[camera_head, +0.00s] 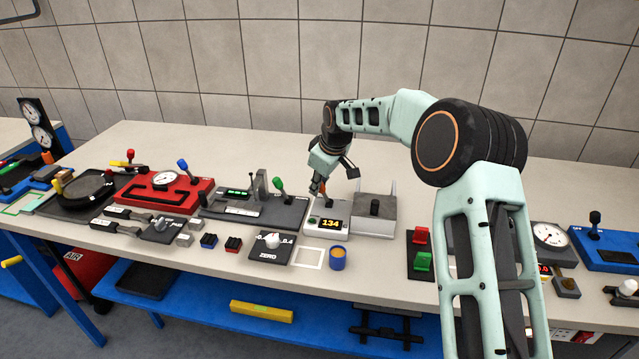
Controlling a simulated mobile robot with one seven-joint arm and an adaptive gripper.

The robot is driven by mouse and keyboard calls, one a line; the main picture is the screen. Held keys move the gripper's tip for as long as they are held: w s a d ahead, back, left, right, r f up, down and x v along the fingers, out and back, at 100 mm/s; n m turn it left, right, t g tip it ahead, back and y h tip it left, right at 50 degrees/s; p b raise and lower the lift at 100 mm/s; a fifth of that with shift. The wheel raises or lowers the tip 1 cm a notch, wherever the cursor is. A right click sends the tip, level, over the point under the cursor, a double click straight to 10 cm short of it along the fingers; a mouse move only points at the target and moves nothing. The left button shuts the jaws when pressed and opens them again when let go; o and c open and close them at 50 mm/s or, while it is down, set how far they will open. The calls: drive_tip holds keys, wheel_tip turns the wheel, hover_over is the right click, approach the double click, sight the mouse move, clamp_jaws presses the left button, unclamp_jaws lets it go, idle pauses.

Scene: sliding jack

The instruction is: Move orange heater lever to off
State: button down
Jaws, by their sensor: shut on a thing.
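The heater (313,231) is a small light box near the middle of the bench, with a lit display reading 134 in orange digits. Its orange lever (323,188) shows as a small orange patch at the box's back left. My gripper (318,190) reaches down from above and behind the heater, with its fingers around the lever. It is shut on the orange lever. The fingers and the small size hide most of the lever, and I cannot tell its exact setting.
A grey box with a black knob (375,208) stands close right of the heater. A green-handled lever (281,190) stands left. In front are a ZERO dial block (268,252), a white square outline and a blue cup (337,262). The bench behind is clear.

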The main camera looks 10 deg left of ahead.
drive_tip(key=c, duration=1.8)
unclamp_jaws()
drive_tip(key=shift+o, duration=0.2)
drive_tip(key=v, duration=1.2)
